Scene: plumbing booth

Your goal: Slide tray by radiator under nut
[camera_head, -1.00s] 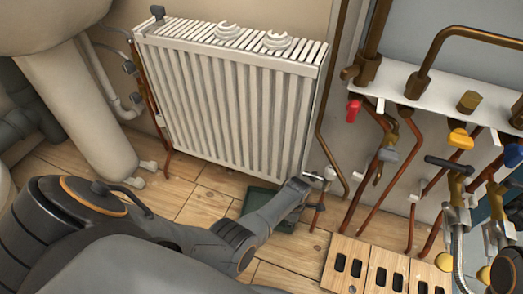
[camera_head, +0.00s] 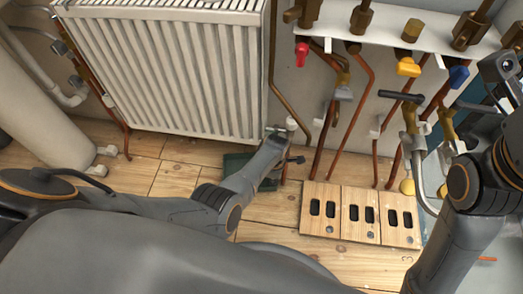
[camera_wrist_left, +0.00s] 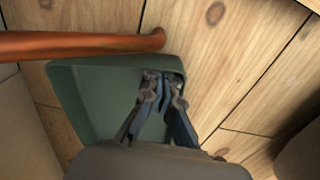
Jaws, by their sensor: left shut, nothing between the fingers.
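The dark green tray (camera_head: 236,162) sits on the wooden floor below the radiator's lower right corner, partly hidden behind my left arm. In the left wrist view the tray (camera_wrist_left: 95,92) is a shallow open box with raised walls. My left gripper (camera_wrist_left: 164,80) is shut and empty, with its fingertips over the tray near its far right corner. I cannot tell whether they touch it. A white-capped valve (camera_head: 291,124) stands at the radiator's lower right. I cannot make out the nut clearly. My right arm shows at the right, but its fingers do not.
The white radiator (camera_head: 180,75) stands against the wall. A copper pipe (camera_wrist_left: 75,44) meets the floor beside the tray's far edge. Wooden panels with dark slots (camera_head: 360,213) lie to the right, below copper pipes and valves. Bare floor (camera_head: 175,180) is left of the tray.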

